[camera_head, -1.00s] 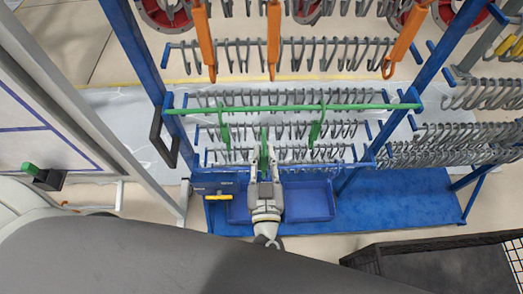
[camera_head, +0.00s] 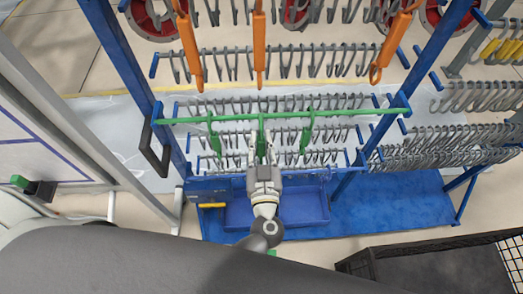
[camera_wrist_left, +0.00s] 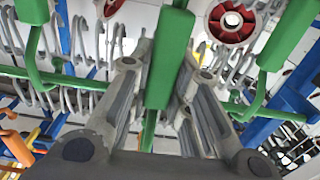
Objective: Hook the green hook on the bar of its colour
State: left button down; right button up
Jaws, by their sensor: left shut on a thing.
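The green bar (camera_head: 355,112) runs across the blue rack in the head view. Two green hooks hang from it, one left (camera_head: 214,138) and one right (camera_head: 306,135). My left gripper (camera_head: 263,160) is below the bar, between them, shut on a third green hook (camera_head: 262,138). This hook stands upright and its top reaches the bar in the picture. I cannot tell whether it is over the bar or only in front of it. In the left wrist view the held hook (camera_wrist_left: 170,55) stands between the fingers, with the other hooks on each side. My right gripper is not in view.
Rows of grey hooks (camera_head: 330,101) lie behind the green bar. Orange hooks (camera_head: 259,50) hang above it. A blue tray (camera_head: 300,207) sits below, with a black handle (camera_head: 152,150) at the left post and a dark mesh crate (camera_head: 420,258) at lower right.

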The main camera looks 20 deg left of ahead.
pick_arm(q)
jog(key=shift+w+a+f+b, duration=0.25)
jog(key=shift+w+f+b, duration=0.15)
jog(key=shift+w+f, duration=0.25)
jog(key=shift+w+a+f+b, duration=0.25)
jog(key=shift+w+f+b, duration=0.25)
jog(key=shift+w, duration=0.35)
jog(key=shift+w+a+f+b, duration=0.25)
jog(key=shift+w+f+b, duration=0.1)
jog(key=shift+w+f, duration=0.3)
jog(key=shift+w+r, duration=0.1)
jog(key=c, duration=1.3)
grip_release()
